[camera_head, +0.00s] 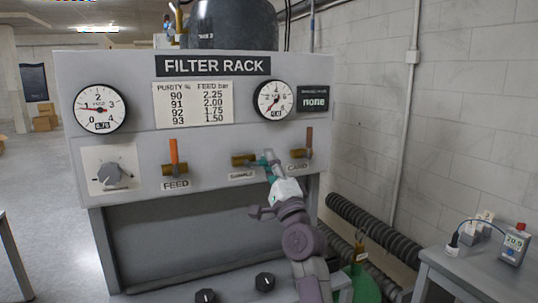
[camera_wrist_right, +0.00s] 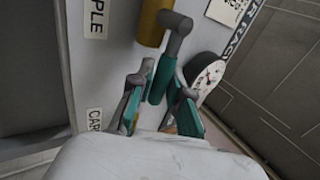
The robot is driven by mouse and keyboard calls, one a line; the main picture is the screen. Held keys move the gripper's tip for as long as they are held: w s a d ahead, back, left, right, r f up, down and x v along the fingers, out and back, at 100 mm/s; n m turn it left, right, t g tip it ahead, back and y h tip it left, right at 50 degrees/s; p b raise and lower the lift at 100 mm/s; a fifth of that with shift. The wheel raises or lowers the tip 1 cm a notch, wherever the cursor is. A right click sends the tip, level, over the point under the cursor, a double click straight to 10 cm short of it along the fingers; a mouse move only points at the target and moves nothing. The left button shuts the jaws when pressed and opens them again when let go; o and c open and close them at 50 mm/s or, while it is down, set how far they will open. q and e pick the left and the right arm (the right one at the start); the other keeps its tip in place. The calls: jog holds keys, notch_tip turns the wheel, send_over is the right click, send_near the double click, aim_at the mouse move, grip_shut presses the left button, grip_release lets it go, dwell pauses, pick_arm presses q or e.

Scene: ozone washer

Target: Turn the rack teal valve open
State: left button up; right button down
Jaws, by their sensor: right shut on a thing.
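The teal valve handle (camera_wrist_right: 161,78) is on the brass valve (camera_head: 243,159) above the SAMPLE label on the filter rack (camera_head: 120,140). In the head view the handle reaches sideways to the right from the brass body, partly covered by my gripper. My right gripper (camera_head: 268,161) is at this handle. In the right wrist view its two fingers (camera_wrist_right: 158,97) stand on both sides of the teal handle, shut on it near its free end. The brass body (camera_wrist_right: 153,22) and a grey elbow show beyond the fingers. My left gripper is not in view.
The FEED valve (camera_head: 174,160) with an upright orange handle is to the left. The CARD valve (camera_head: 303,153) with an upright brown handle is close on the right. Two gauges (camera_head: 100,108) (camera_head: 274,100) sit above. A side table (camera_head: 470,275) stands at the right.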

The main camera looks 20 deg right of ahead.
jog(key=shift+f+m, duration=0.15)
jog(key=shift+m, duration=0.15)
jog(key=c, duration=1.1)
grip_release()
jog(key=v, duration=1.2)
